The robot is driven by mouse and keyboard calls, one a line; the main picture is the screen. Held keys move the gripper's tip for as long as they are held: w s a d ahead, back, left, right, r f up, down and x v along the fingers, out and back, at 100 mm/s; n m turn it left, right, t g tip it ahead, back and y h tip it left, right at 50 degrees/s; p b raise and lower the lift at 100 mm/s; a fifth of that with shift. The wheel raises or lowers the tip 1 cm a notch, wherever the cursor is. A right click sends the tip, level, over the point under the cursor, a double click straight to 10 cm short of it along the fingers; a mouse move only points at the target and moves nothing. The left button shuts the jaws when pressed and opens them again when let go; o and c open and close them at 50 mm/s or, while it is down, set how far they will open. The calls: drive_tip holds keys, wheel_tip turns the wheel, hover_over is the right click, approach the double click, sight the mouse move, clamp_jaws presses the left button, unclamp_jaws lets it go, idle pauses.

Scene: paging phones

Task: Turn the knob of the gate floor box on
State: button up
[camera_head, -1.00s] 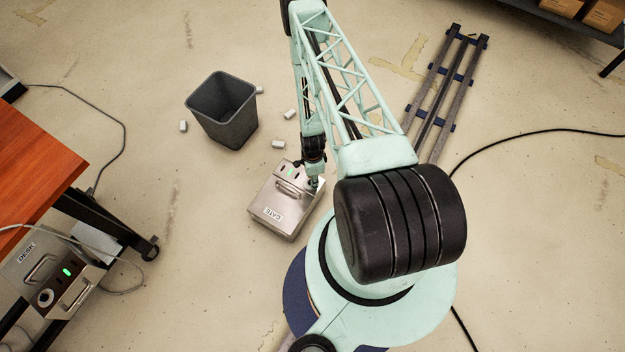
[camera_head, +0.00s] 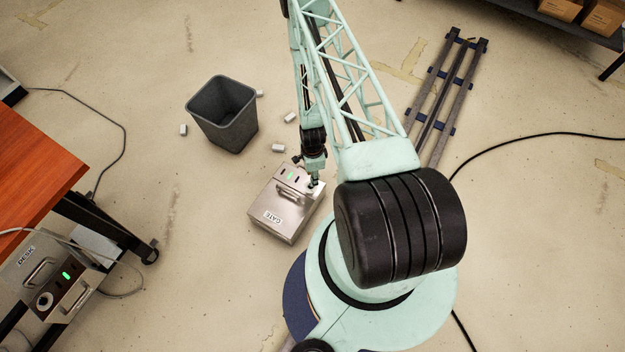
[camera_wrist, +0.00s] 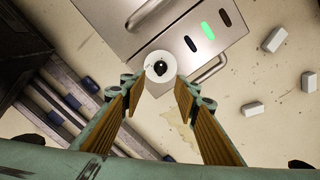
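The gate floor box (camera_head: 283,213), a metal case labelled GATE, stands on the floor left of my base. Its panel also shows in the wrist view (camera_wrist: 150,30), with a lit green lamp (camera_wrist: 208,30) between two dark ones. The round white knob (camera_wrist: 160,68), with a dark centre, lies between the tips of my gripper (camera_wrist: 161,80). The two fingers are spread, one on each side of the knob and very near its rim. I cannot tell whether they touch it. In the head view my gripper (camera_head: 315,182) is at the box's right corner and hides the knob.
A dark bin (camera_head: 222,110) and several small white blocks (camera_head: 278,148) are beyond the box. A rail frame (camera_head: 445,85) lies at upper right. Floor left of the gate box is clear.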

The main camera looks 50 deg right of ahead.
drive_tip(key=shift+r, duration=2.65)
